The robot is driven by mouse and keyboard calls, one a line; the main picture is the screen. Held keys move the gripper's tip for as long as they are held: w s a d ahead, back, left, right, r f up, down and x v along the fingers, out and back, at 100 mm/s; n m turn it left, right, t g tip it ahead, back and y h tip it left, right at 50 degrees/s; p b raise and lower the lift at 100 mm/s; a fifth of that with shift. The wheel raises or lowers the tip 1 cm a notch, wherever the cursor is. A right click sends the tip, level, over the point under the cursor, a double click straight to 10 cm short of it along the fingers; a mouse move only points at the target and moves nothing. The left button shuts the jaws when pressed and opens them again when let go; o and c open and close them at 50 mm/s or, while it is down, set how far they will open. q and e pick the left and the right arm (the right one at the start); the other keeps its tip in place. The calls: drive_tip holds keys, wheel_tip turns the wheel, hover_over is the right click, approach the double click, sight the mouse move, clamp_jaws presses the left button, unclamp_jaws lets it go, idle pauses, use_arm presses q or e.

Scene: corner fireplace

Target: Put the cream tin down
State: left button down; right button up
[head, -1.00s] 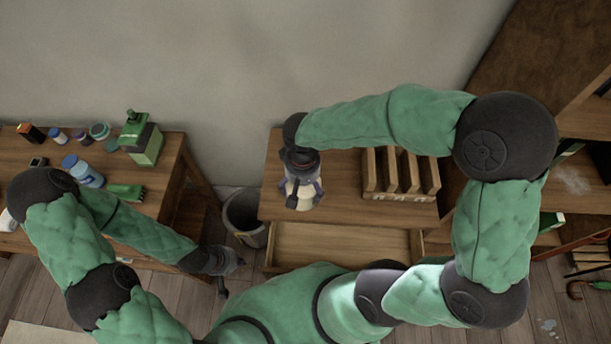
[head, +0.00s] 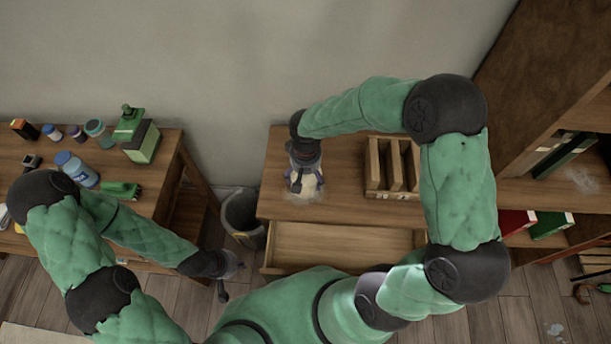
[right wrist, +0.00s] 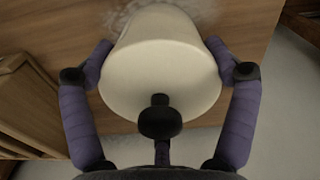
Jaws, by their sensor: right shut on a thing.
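The cream tin (head: 307,190) is at the left part of the top of a wooden drawer unit (head: 345,205). My right gripper (head: 305,178) is above it, shut on it. In the right wrist view the pale tin (right wrist: 160,65) sits between the two purple fingers, one on each side, its far end towards the wood. A whitish patch shows on the wood around that end. I cannot tell whether the tin touches the wood. My left gripper (head: 232,277) hangs low beside the bin, its fingers apart and empty.
A wooden slotted rack (head: 378,180) stands right of the tin. Below, a drawer (head: 340,245) is pulled out. A grey bin (head: 240,215) stands to the left. A side table (head: 165,190) holds bottles and jars. A bookshelf (head: 530,190) is at right.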

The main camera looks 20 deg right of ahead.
drive_tip(key=shift+r, duration=0.1)
drive_tip(key=shift+f, duration=0.2)
drive_tip(key=o, duration=1.1)
drive_tip(key=shift+r, duration=0.15)
